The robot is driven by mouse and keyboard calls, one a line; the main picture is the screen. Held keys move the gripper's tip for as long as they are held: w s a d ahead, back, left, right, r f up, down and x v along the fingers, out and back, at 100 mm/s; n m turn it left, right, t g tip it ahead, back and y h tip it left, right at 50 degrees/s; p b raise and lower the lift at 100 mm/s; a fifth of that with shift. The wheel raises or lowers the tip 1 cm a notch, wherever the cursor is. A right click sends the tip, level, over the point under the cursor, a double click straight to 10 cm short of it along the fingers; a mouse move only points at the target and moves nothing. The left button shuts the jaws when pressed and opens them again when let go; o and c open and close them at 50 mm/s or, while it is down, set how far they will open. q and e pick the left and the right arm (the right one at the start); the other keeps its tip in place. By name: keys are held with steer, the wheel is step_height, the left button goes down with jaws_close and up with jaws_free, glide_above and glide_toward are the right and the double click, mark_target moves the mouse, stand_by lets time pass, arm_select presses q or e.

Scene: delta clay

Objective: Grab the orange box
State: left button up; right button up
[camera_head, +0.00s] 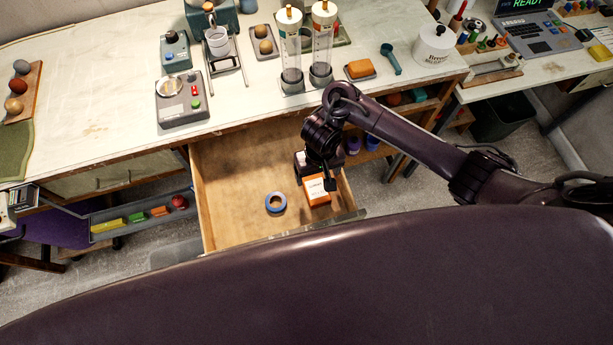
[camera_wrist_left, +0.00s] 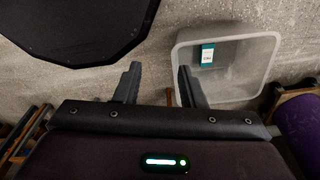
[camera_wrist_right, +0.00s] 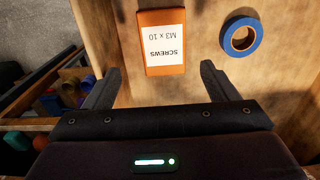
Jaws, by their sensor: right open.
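The orange box (camera_head: 317,191) with a white label lies in the open wooden drawer, near its right wall. In the right wrist view the orange box (camera_wrist_right: 161,42) shows its label, reading SCREWS M3 x 10, upside down. My right gripper (camera_head: 331,182) is over the drawer at the box, partly covering it in the head view. In the right wrist view its open fingers (camera_wrist_right: 160,80) point toward the box, which appears between and beyond them with nothing gripped. My left gripper (camera_wrist_left: 158,80) is open and empty above the floor, away from the drawer.
A blue tape roll (camera_head: 276,202) lies left of the box in the drawer (camera_head: 228,185). The workbench (camera_head: 110,90) stands above. The left wrist view shows a translucent bin (camera_wrist_left: 226,92) on the floor.

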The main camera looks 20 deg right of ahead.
mark_target(316, 188)
steer(key=f+b, duration=0.1)
steer(key=s+f+b, duration=0.1)
steer(key=f, duration=0.1)
steer(key=shift+s+f+b, duration=0.2)
steer(key=shift+b, duration=0.15)
steer(key=f, duration=0.2)
steer(key=f+b, duration=0.1)
steer(key=shift+w+a+f, duration=0.2)
steer(key=shift+a+f, duration=0.05)
steer(key=shift+f, duration=0.2)
steer(key=shift+s, duration=0.1)
steer(key=c, duration=0.7)
arm_select(q)
steer(key=shift+s+d+f, duration=0.1)
steer(key=shift+s+f, duration=0.1)
steer(key=shift+f, duration=0.5)
steer(key=shift+s+f, duration=0.2)
steer(key=shift+f, duration=0.5)
steer(key=shift+s+d+f, duration=0.1)
steer(key=shift+s+f, duration=0.1)
steer(key=shift+f, duration=0.5)
arm_select(e)
steer(key=c, duration=0.5)
arm_select(q)
steer(key=shift+a, duration=0.1)
arm_select(e)
steer(key=shift+r, duration=0.1)
